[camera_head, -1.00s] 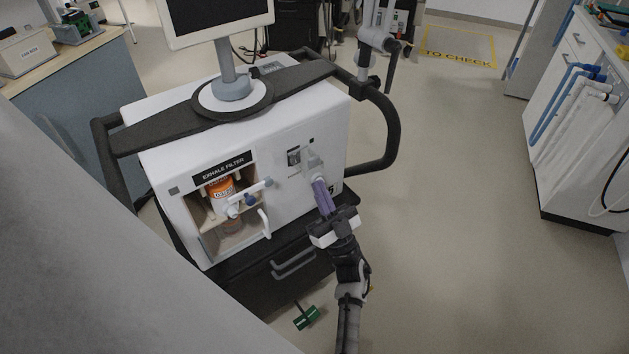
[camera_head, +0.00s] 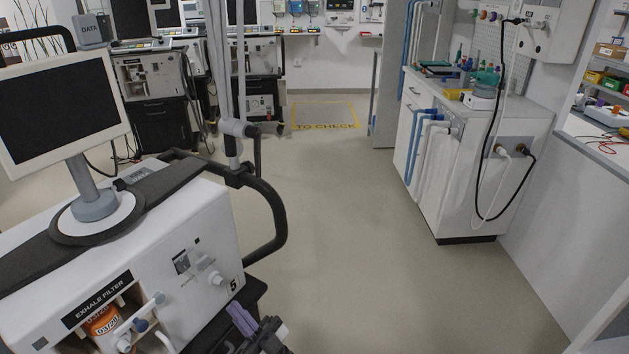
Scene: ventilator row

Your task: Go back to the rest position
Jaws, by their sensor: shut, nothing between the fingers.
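My gripper (camera_head: 243,322) shows at the bottom edge, left of the middle, with its purple fingers shut and nothing between them. It is below and to the right of the white port on the front of the ventilator (camera_head: 190,262), apart from it as far as I can see. Most of my arm is cut off by the bottom edge. The ventilator carries a monitor (camera_head: 62,92) and an open compartment labelled "EXHALE FILTER" with an orange-labelled filter (camera_head: 103,322) inside.
A black side handle (camera_head: 278,215) curves out from the ventilator near my gripper. A white cabinet (camera_head: 470,190) with blue and white hoses stands at the right. The floor between them is clear, back to the yellow "TO CHECK" square (camera_head: 326,126). More ventilators (camera_head: 150,75) stand behind.

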